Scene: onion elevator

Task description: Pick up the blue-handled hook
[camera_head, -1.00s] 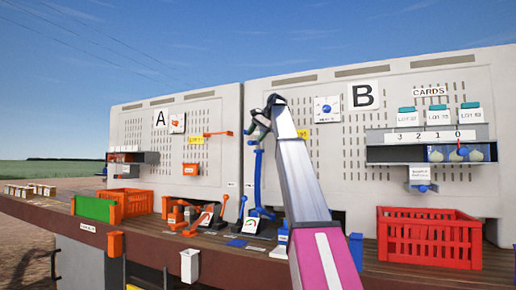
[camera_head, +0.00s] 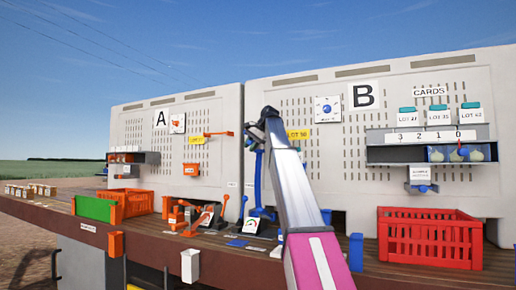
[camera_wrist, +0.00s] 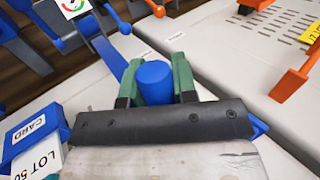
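A round blue handle (camera_wrist: 156,80) sits between the two green fingertips of my gripper (camera_wrist: 157,80) in the wrist view. The fingers are on either side of it and very close. I cannot tell whether they press on it. The handle's lower part and any hook end are hidden by my gripper. In the head view my gripper (camera_head: 257,132) is in front of the panel, between boards A and B. A blue upright piece (camera_head: 258,180) shows just below it.
A dial (camera_head: 252,226) and several levers stand on the wooden shelf below my gripper. A blue card holder (camera_wrist: 35,135) is at lower left in the wrist view. An orange hooked piece (camera_head: 218,134) is on board A. A red crate (camera_head: 430,238) stands at right.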

